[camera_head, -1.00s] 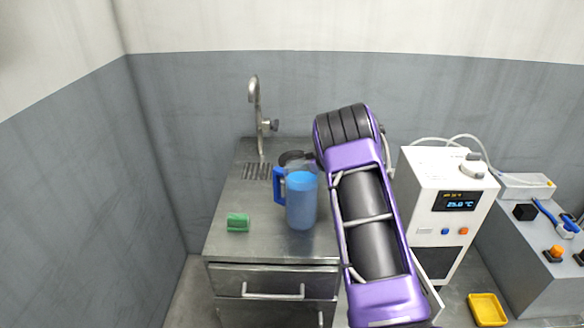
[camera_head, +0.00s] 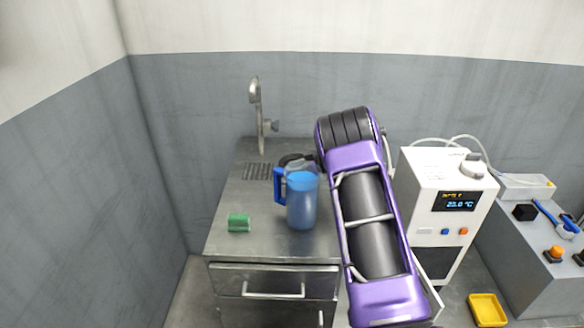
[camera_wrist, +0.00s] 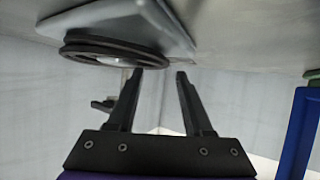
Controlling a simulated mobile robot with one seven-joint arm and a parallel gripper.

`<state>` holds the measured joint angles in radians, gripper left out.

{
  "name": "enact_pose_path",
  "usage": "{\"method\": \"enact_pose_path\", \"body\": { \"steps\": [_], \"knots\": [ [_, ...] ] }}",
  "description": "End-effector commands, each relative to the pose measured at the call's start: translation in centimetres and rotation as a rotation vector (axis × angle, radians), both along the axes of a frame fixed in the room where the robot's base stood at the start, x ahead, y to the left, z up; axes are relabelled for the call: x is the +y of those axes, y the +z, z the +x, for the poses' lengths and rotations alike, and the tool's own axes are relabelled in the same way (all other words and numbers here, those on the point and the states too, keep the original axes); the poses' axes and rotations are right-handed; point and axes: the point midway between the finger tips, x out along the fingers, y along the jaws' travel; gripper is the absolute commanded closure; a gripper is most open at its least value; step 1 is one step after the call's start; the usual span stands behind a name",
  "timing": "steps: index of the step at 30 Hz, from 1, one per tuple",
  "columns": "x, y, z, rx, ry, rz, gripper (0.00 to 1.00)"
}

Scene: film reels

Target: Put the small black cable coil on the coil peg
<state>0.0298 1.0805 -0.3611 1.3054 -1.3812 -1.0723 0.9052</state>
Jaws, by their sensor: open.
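In the wrist view, the small black cable coil (camera_wrist: 125,48) is a dark ring of several turns. It lies against a flat grey plate (camera_wrist: 75,17), around a pale round centre (camera_wrist: 98,62) that may be the coil peg; how far it sits on it is unclear. My gripper (camera_wrist: 160,74) is open, with nothing between its fingers. The left fingertip is close to the coil's edge; I cannot tell whether they touch. In the head view, a dark shape (camera_head: 297,160) shows behind the jug, where coil and gripper cannot be told apart.
A blue jug (camera_head: 302,200) stands close in front of the dark shape. A green sponge (camera_head: 238,222) lies on the steel counter (camera_head: 228,200), with a tap (camera_head: 257,110) behind. A white device (camera_head: 432,195) and yellow tray (camera_head: 487,310) are to the right.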

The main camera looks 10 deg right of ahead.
Motion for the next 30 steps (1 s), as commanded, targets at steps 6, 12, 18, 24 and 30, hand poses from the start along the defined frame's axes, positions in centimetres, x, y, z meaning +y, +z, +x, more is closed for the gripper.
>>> {"method": "enact_pose_path", "body": {
  "steps": [6,12,18,24,30],
  "knots": [
    [-0.5,-0.2,-0.3,0.018,-0.012,-0.01,0.3],
    [-3.1,2.4,-2.4,0.013,-0.017,-0.009,0.3],
    [-5.8,4.7,-5.0,0.01,-0.014,-0.006,0.3],
    [-7.5,6.1,-6.7,0.008,-0.01,-0.007,0.3],
    [-7.9,6.6,-7.3,0.007,-0.006,-0.005,0.3]
  ]
}}
